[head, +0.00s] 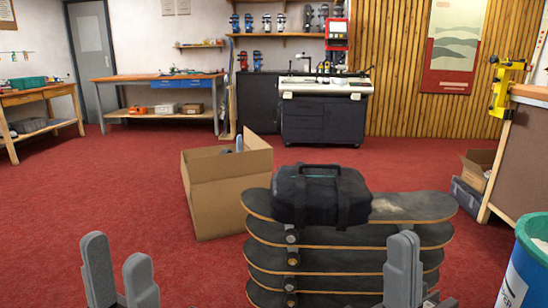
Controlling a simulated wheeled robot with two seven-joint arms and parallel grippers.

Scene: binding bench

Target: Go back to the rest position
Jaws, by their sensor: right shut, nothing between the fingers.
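My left gripper (118,262) shows at the bottom left, its two grey fingers apart with nothing between them. My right gripper (402,262) shows at the bottom right of centre, its fingers together and empty. It overlaps the right part of a stack of skateboards (340,257) in the picture; I cannot tell whether it touches them. A black duffel bag (321,194) lies on top of the stack. The lower parts of both grippers are cut off by the frame edge.
An open cardboard box (215,205) stands behind the stack, on its left. A blue bin (525,262) is at the right edge, below a counter with a yellow clamp (504,87). Workbenches line the far wall. Red floor (90,190) is clear at left.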

